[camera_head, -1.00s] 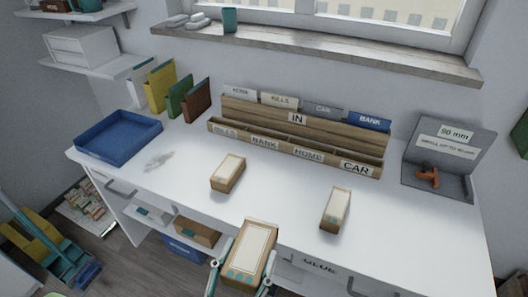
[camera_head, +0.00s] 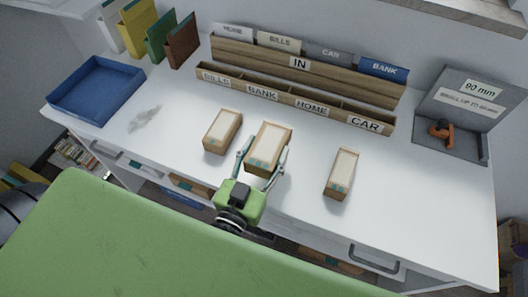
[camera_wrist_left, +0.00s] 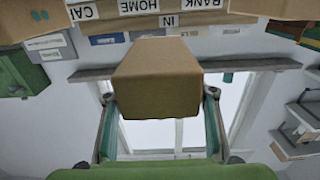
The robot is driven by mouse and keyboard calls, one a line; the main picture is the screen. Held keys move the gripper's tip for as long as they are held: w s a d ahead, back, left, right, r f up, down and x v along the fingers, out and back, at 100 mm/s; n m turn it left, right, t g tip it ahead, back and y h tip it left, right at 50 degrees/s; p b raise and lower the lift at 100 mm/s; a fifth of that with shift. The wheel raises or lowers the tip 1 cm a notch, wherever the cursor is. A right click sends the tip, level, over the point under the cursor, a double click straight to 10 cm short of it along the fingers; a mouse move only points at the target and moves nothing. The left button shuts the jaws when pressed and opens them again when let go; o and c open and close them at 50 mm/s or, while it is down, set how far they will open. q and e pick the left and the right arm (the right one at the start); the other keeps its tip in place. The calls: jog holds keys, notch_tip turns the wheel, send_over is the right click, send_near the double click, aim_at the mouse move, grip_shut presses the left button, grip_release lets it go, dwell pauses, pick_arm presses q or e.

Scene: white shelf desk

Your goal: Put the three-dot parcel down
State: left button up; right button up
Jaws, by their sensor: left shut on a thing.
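My left gripper (camera_head: 264,161) is shut on a brown parcel (camera_head: 268,146) with a pale label on top, between the two other parcels. Its teal dots were seen a second ago; now they are too small to count. The held parcel also fills the middle of the left wrist view (camera_wrist_left: 158,80), between both fingers. I cannot tell whether it touches the desk (camera_head: 180,165). A similar parcel (camera_head: 222,131) stands just left of it, and another parcel (camera_head: 342,174) stands to the right. Both have teal marks at the near end. My right gripper is out of view.
A wooden sorter (camera_head: 295,103) with labelled slots runs along the back. A blue tray (camera_head: 97,91) sits at the left, and a grey stand with an orange-brown item (camera_head: 441,131) at the right. Free desk lies between the held parcel and the right parcel.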

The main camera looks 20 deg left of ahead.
aim_at(265, 150)
pick_arm(q)
jog(key=shift+w+a+f, duration=0.25)
jog(key=shift+w+f, duration=0.25)
jog(key=shift+f, duration=0.15)
jog(key=shift+w+a+f, duration=0.2)
jog(key=shift+w+f, duration=0.3)
jog(key=shift+f, duration=0.1)
jog(key=shift+w+a+f, duration=0.15)
jog(key=shift+w+f, duration=0.2)
jog(key=shift+f, duration=0.2)
jog(key=f, duration=0.3)
jog(key=shift+w+a+f+b, duration=0.15)
jog(key=shift+w+f+b, duration=0.15)
jog(key=shift+f, duration=0.05)
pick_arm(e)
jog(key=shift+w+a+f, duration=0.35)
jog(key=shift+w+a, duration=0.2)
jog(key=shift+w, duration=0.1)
pick_arm(q)
jog(key=shift+f, duration=0.1)
jog(key=o, duration=1.2)
jog(key=shift+o, duration=0.2)
jog(key=shift+s, duration=0.1)
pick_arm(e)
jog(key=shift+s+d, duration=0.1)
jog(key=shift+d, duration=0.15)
